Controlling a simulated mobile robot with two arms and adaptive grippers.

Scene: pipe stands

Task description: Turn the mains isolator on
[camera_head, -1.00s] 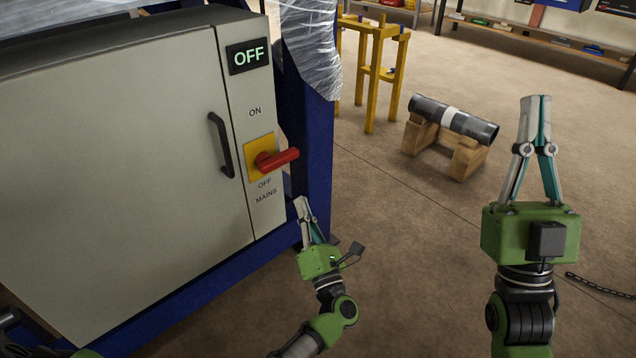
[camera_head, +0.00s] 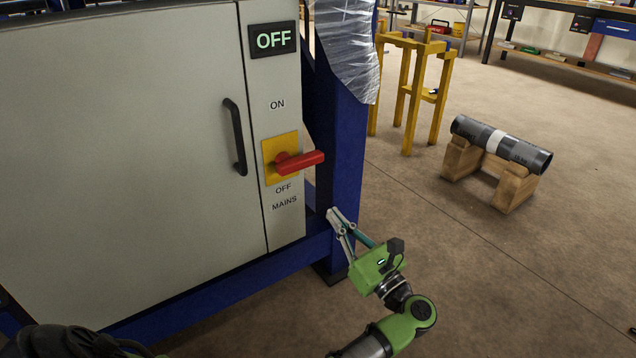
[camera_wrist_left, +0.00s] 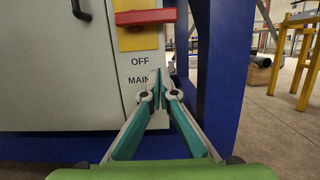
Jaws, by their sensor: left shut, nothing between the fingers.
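The mains isolator is a red handle (camera_head: 301,161) on a yellow plate (camera_head: 281,158), on the front of a grey cabinet. The handle lies sideways, pointing right, between the printed ON and OFF. The display (camera_head: 273,40) above reads OFF. The handle also shows at the top of the left wrist view (camera_wrist_left: 146,17). My left gripper (camera_head: 334,213) is shut and empty, below and right of the handle and apart from it. In the left wrist view its fingertips (camera_wrist_left: 158,76) are in front of the MAINS label. My right gripper is out of view.
The cabinet (camera_head: 130,150) has a black door handle (camera_head: 234,137) left of the isolator. A blue post (camera_head: 345,150) stands just right of it, with plastic wrap above. A pipe on wooden blocks (camera_head: 500,143) and a yellow stand (camera_head: 408,90) are further right. Floor between is clear.

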